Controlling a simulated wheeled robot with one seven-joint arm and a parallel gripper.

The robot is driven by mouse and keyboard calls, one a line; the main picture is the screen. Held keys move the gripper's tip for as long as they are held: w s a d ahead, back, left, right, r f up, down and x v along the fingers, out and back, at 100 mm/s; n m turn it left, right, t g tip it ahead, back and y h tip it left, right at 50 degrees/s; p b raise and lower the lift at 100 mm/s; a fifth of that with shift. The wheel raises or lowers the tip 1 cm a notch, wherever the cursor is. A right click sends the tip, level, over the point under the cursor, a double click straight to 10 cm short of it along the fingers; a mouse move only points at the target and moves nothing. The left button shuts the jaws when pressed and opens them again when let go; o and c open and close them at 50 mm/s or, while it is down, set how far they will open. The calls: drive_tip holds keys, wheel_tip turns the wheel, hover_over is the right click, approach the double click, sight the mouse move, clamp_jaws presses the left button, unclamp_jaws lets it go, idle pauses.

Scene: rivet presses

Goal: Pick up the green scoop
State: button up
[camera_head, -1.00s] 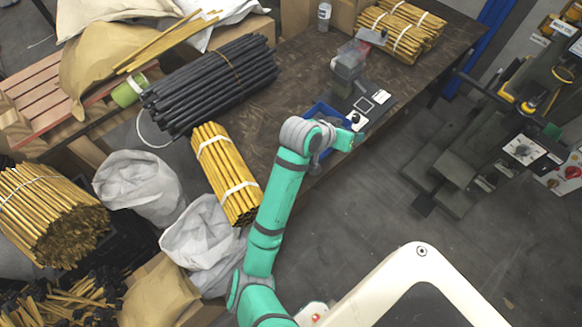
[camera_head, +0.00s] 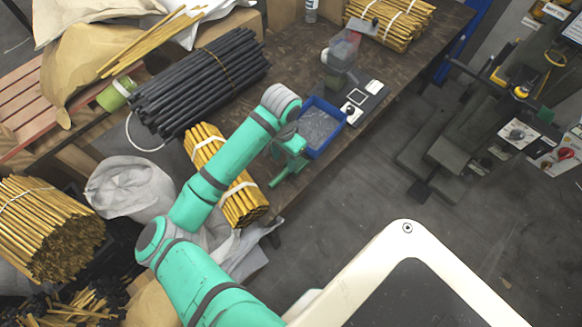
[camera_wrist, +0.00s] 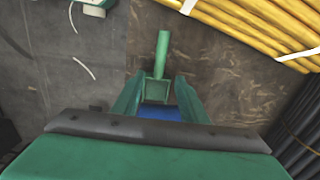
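The green scoop shows in the wrist view (camera_wrist: 162,55), its handle pointing up in the picture and its box-shaped bowl between the two fingers. My gripper (camera_wrist: 158,85) is closed in on both sides of the bowl and appears to hold it. In the head view my gripper (camera_head: 291,160) is left of the blue bin (camera_head: 341,126), by the table's front edge. The scoop's green handle (camera_head: 278,181) sticks out toward the lower left there. Its bowl is hard to make out beside my green gripper.
The blue bin holds small grey pieces on the table (camera_head: 395,62). A yellow rod bundle (camera_head: 243,205) lies left of my gripper, under my arm. Black rods (camera_head: 200,85) lie behind it. A small device (camera_head: 342,58) stands beyond the bin.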

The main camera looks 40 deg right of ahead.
sight(285, 171)
drive_tip(key=shift+s+d+f, duration=0.1)
drive_tip(key=shift+f, duration=1.7)
drive_tip(key=shift+d+f, duration=0.1)
drive_tip(key=shift+f, duration=1.7)
clamp_jaws()
